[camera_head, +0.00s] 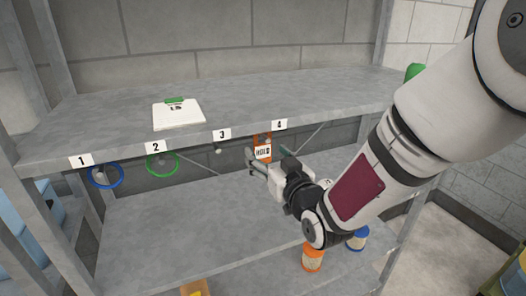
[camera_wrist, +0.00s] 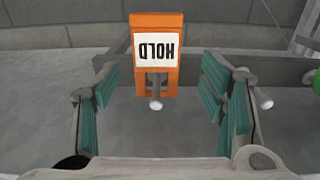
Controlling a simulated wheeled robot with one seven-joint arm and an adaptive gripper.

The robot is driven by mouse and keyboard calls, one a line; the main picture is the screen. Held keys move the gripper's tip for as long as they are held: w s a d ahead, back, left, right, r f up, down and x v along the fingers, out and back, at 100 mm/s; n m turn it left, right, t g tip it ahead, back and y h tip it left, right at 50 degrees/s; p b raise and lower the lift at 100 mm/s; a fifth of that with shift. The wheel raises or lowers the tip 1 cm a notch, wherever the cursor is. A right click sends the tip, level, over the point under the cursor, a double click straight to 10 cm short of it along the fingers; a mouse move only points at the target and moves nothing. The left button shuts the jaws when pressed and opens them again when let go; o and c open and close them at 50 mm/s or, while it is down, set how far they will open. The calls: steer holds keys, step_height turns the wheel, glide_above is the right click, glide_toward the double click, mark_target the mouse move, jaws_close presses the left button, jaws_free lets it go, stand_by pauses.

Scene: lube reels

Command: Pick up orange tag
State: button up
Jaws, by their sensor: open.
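The orange tag (camera_head: 262,148) has a white label reading HOLD and hangs under the shelf edge below the number 4. In the wrist view the tag (camera_wrist: 157,78) appears upside down, with a peg end (camera_wrist: 155,104) showing at it. My gripper (camera_head: 259,158) is at the tag's height, just in front of it in the head view. In the wrist view my gripper (camera_wrist: 160,90) is open, with a teal-padded finger on either side of the tag and gaps between. I cannot tell how deep the tag lies between the fingers.
A blue ring (camera_head: 105,187) hangs below number 1 and a green ring (camera_head: 148,171) below number 2. The peg (camera_head: 218,151) below number 3 looks bare. A clipboard (camera_head: 180,116) lies on the upper shelf (camera_head: 260,98). Orange (camera_head: 312,262) and blue (camera_head: 358,243) containers stand lower right.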

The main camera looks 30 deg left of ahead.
mark_target(263, 145)
steer(key=shift+p+x, duration=0.3)
steer(key=shift+x, duration=1.95)
steer(key=shift+w+d, duration=0.15)
steer(key=c, duration=1)
steer(key=shift+r, duration=0.15)
steer(key=shift+r, duration=0.15)
steer(key=p+v, duration=0.3)
steer(key=v, duration=1.5)
steer(key=shift+p, duration=0.35)
